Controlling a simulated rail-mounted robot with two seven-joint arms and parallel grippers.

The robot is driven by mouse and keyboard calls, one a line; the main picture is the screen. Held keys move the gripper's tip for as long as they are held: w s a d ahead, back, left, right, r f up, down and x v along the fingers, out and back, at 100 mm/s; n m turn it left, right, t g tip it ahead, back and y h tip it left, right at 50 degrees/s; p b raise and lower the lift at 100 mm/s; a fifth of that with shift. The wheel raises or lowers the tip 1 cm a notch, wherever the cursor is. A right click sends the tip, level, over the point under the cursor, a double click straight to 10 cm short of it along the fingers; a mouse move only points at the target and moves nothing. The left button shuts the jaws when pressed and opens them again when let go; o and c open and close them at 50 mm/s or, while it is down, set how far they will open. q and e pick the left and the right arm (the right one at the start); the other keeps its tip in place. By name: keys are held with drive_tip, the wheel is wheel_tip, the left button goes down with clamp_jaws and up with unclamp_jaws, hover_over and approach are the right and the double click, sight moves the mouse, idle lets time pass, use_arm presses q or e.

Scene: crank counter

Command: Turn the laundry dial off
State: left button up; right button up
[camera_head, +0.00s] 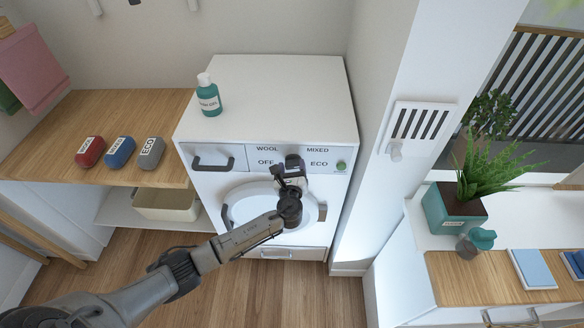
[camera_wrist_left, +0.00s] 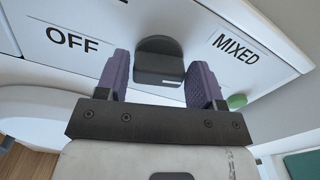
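The white laundry machine (camera_head: 285,85) has a front panel with the labels WOOL, MIXED, OFF and ECO around a dark dial (camera_head: 293,160). In the left wrist view the dial (camera_wrist_left: 158,62) is a black knob between the OFF label (camera_wrist_left: 72,40) and the MIXED label (camera_wrist_left: 235,47). My left gripper (camera_head: 290,177) is in front of the dial, partly covering it. Its two purple fingers (camera_wrist_left: 161,83) are apart, one on each side of the dial, with no clear grip on it. Which label the dial points to cannot be told. My right gripper is not in view.
A green button (camera_head: 341,165) is right of the dial. A dark drawer handle (camera_head: 212,163) is at the panel's left. A teal bottle (camera_head: 208,95) stands on the machine. A wooden counter (camera_head: 130,105) with red, blue and grey packs is left; a white wall pillar (camera_head: 395,90) is right.

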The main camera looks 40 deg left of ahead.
use_arm(q)
drive_tip(key=c, duration=0.5)
